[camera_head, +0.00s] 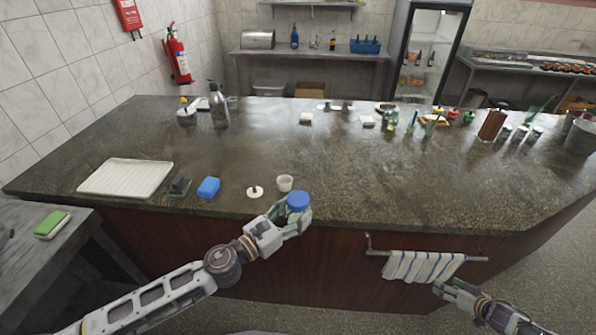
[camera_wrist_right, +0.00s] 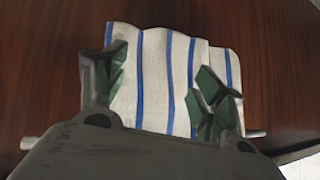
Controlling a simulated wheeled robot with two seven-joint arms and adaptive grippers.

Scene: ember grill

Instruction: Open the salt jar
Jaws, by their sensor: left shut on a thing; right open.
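A jar with a round blue lid (camera_head: 298,201), probably the salt jar, is in my left gripper (camera_head: 295,218) at the front edge of the counter. The lid is on top, and the gripper is shut on the jar below it. The fingers hide most of the jar's body, and no label shows. My right gripper (camera_head: 448,290) is open and empty, low at the right, apart from the jar. In the right wrist view its green fingers (camera_wrist_right: 160,95) are spread in front of a striped towel (camera_wrist_right: 155,65).
The towel (camera_head: 425,266) hangs on a rail on the counter front. A small white cup (camera_head: 285,183), a white lid with a dark knob (camera_head: 255,192), a blue block (camera_head: 208,187) and a white tray (camera_head: 125,178) are on the counter (camera_head: 400,185). Its middle is mostly clear.

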